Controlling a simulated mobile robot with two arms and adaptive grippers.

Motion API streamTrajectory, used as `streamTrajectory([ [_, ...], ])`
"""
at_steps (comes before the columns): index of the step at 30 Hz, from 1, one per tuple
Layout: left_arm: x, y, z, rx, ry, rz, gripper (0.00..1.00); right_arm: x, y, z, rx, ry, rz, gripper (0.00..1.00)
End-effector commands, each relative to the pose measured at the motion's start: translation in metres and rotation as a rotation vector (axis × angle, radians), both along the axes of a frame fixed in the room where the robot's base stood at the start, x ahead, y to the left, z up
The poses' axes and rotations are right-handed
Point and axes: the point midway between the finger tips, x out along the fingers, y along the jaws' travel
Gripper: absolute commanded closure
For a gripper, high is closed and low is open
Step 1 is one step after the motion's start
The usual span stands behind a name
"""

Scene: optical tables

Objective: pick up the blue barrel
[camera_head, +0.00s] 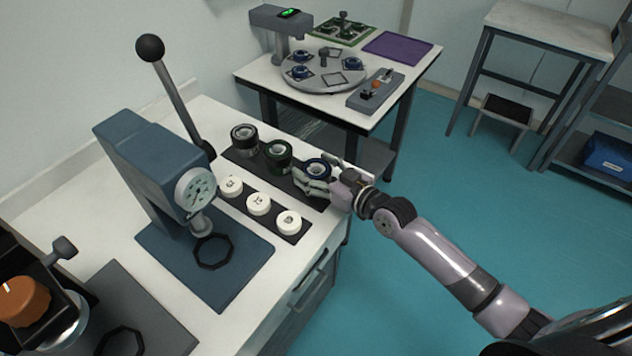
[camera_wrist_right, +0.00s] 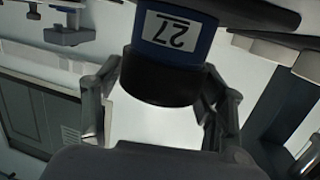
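The blue barrel (camera_head: 318,168) stands upright at the right end of the dark rack on the near bench. In the right wrist view it is a dark cylinder with a blue band (camera_wrist_right: 172,45) and a white label reading 27. My right gripper (camera_head: 326,181) is at the barrel, with a finger on either side of it. In the wrist view the fingers (camera_wrist_right: 162,88) look spread around it, with a narrow gap on the left; contact on the right is unclear. My left gripper is out of view.
Several white round caps (camera_head: 259,203) lie in a row in front of the barrels. A blue press with a gauge (camera_head: 196,188) and a long ball-topped lever (camera_head: 150,48) stands left. Another table (camera_head: 418,52) with a turntable (camera_head: 324,78) is behind.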

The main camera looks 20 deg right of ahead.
Motion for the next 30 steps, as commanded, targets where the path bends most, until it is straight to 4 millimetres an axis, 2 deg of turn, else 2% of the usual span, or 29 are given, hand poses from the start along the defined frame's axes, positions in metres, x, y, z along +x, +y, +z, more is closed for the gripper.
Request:
streamTrajectory([
  [2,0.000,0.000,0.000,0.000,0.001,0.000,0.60,0.000,0.000,0.000,0.000,0.000,0.000,0.42],
  [16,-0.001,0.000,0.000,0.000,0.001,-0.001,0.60,0.000,0.000,0.000,0.000,0.000,0.000,0.74],
  [25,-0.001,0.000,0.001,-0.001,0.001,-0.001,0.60,0.000,0.000,0.004,0.001,-0.004,-0.001,0.74],
  [30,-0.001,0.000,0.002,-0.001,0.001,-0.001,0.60,0.001,0.000,0.019,0.001,-0.007,0.000,0.74],
])
